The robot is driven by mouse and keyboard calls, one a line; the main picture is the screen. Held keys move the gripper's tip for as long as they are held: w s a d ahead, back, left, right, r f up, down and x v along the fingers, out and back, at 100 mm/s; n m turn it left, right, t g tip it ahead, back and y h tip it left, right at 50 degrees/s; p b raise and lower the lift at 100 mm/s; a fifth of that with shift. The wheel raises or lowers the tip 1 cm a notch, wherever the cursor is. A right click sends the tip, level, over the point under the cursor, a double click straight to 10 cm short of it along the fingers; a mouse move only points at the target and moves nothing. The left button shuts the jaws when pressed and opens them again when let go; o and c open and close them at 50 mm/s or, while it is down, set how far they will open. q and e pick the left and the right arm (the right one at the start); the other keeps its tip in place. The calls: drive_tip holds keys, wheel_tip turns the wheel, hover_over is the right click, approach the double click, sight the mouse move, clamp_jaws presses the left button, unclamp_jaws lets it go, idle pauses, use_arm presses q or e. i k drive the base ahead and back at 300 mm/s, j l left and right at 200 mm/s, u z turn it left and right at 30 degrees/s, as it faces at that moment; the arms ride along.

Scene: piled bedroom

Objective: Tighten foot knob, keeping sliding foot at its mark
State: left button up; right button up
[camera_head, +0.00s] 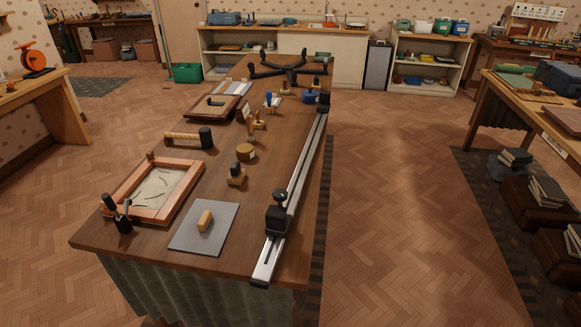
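A long silver rail (298,184) lies along the right edge of the wooden table. A black sliding foot (276,219) sits on the rail near its front end. A black knob (280,196) stands on top of this foot. Any mark on the rail is too small to make out, so I cannot tell whether the foot is at it. How tight the knob is does not show. Neither of my grippers is in view.
The table (200,258) also bears a grey mat (190,240) with a wooden block, a framed tray (188,182), a mallet (206,137) and a black several-armed stand (285,70). The floor (400,210) right of the table is clear.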

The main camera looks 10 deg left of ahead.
sight(280, 195)
drive_tip(key=i+l+u, duration=0.15)
drive_tip(key=u, duration=0.2)
drive_tip(key=i+l+u, duration=0.1)
drive_tip(key=l+u, duration=0.35)
drive_tip(key=u, duration=0.25)
drive_tip(key=i+l+u, duration=0.1)
drive_tip(key=l, duration=0.6)
drive_tip(key=i+l+u, duration=0.1)
drive_tip(key=l, duration=0.6)
drive_tip(key=i+l+u, duration=0.1)
drive_tip(key=l, duration=0.6)
drive_tip(key=i+l+u, duration=0.1)
drive_tip(key=l, duration=0.6)
drive_tip(key=k+j+z, duration=0.1)
drive_tip(key=z, duration=0.25)
drive_tip(key=k+j+z, duration=0.1)
drive_tip(key=j+z, duration=0.2)
drive_tip(key=k+z, duration=0.15)
drive_tip(key=z, duration=0.2)
